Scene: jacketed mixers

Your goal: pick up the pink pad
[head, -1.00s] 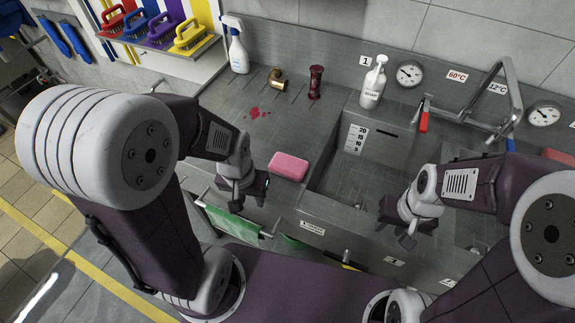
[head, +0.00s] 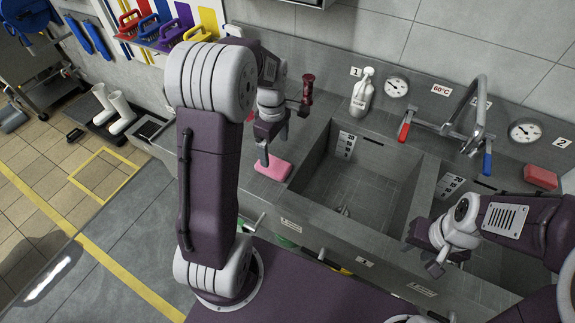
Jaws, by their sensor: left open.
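The pink pad (head: 273,169) lies flat on the steel counter, left of the first sink basin. My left gripper (head: 275,148) is open, pointing down just behind and above the pad. One finger hangs near the pad's back left edge; I cannot tell whether it touches. Nothing is between its fingers. My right gripper (head: 424,259) hangs over the front edge of the right basin, its fingers apart and empty.
The left sink basin (head: 350,185) is open and empty to the right of the pad. A red pad (head: 540,177) lies far right.

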